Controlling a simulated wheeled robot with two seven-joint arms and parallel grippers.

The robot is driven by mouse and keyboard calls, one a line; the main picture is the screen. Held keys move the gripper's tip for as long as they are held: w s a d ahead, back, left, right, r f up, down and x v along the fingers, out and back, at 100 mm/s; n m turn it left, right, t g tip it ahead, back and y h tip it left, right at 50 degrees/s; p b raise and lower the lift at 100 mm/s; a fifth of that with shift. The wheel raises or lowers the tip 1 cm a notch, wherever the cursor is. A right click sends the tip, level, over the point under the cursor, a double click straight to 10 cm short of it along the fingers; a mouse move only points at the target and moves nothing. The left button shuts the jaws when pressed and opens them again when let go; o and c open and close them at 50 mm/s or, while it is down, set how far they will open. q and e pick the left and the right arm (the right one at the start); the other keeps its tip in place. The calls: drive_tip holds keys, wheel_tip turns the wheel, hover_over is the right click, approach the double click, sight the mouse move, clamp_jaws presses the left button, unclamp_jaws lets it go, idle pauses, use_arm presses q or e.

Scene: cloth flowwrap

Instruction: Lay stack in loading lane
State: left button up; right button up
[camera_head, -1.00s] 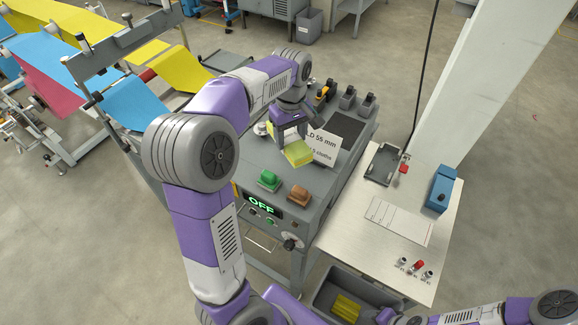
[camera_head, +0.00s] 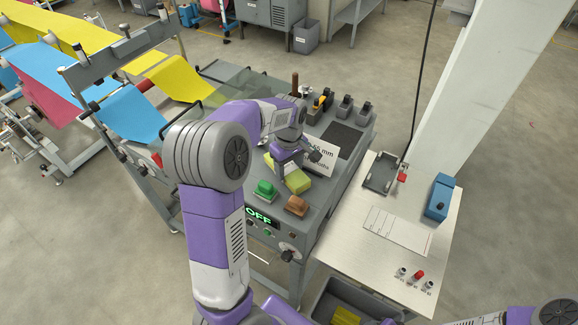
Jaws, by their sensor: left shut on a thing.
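My left gripper (camera_head: 289,163) is over the grey machine top (camera_head: 237,156), shut on a yellow stack (camera_head: 298,182). The stack is low, close to the machine top, behind the green and brown buttons and in front of a white sign. Whether it touches the surface is hard to tell. The gripper and wrist hide part of the stack and the sign. No loading lane can be picked out clearly; my left arm covers part of the machine top. My right arm shows only as a sliver at the bottom right edge; its gripper is not visible.
The sign (camera_head: 325,167) stands close behind the stack. A green button (camera_head: 265,189), a brown button (camera_head: 297,205) and an OFF display (camera_head: 259,216) are at the machine's front. A pale side table (camera_head: 346,236) is at right. A grey bin (camera_head: 318,303) holds more yellow cloth.

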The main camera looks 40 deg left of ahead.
use_arm(q)
drive_tip(key=shift+f, duration=0.15)
drive_tip(key=o, duration=1)
